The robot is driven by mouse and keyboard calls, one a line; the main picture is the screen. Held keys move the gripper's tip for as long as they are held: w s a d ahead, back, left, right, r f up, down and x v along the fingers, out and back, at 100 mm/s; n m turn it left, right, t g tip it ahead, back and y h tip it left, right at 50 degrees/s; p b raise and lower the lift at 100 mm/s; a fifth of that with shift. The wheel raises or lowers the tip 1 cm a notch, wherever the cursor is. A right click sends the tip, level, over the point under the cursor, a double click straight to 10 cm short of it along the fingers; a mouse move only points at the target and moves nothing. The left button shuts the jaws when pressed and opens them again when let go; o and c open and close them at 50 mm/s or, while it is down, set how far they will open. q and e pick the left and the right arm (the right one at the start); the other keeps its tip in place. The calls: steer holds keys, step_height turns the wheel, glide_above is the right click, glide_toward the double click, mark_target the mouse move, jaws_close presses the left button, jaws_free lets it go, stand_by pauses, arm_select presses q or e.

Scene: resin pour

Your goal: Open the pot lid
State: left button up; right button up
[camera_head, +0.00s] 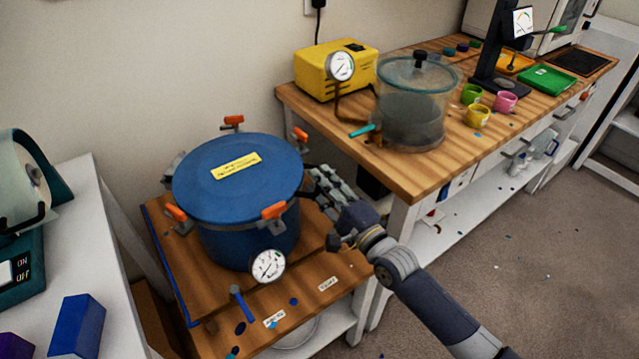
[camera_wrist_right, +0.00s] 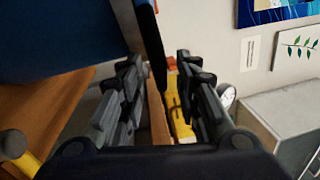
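The blue pot (camera_head: 250,243) stands on a wooden cart top. Its flat blue lid (camera_head: 215,190) lies on it, with a yellow label on top. Several clamps with orange tips sit around the rim, including a front right clamp (camera_head: 274,211) and a back right clamp (camera_head: 300,135). My right gripper (camera_head: 318,180) is at the pot's right side, by the rim. In the right wrist view, its fingers (camera_wrist_right: 160,95) are spread, with a dark narrow bar (camera_wrist_right: 151,45) between them. I cannot tell whether they touch it. My left gripper is not in view.
A gauge (camera_head: 268,265) and a blue-handled valve (camera_head: 238,292) are at the pot's front. On the right bench stand a clear chamber (camera_head: 410,110), a yellow pump (camera_head: 318,68) and cups. A white table (camera_head: 112,300) is at left. Open floor lies at lower right.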

steer(key=shift+w+a, duration=0.35)
steer(key=shift+w, duration=0.15)
steer(key=shift+r, duration=0.1)
jaws_close()
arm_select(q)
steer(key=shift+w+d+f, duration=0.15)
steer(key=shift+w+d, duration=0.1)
arm_select(e)
steer(key=shift+r, duration=0.15)
